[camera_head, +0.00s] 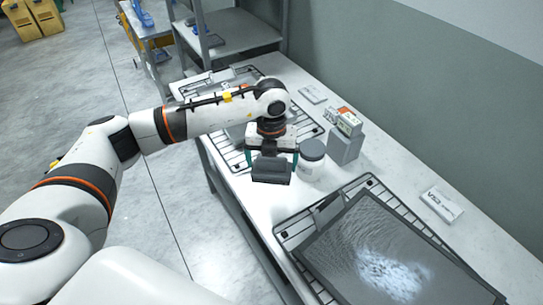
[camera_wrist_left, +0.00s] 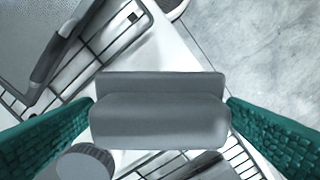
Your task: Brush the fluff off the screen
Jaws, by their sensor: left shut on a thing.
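The dark framed screen (camera_head: 335,245) lies on a black rack at the lower right of the head view. A whitish, speckled patch (camera_head: 392,276) covers part of it; I cannot tell how much is fluff and how much is glare. My left gripper (camera_head: 272,158) is shut on a grey brush (camera_head: 271,170), held above the bench, beyond the screen and apart from it. In the left wrist view the brush (camera_wrist_left: 160,120) sits between the teal fingers, and its underside is hidden. A grey panel, seemingly the screen (camera_wrist_left: 30,35), shows at the upper left there. My right gripper is not in view.
Another small white box (camera_head: 442,204) lies near the wall. A second rack (camera_head: 232,160) lies under my left arm.

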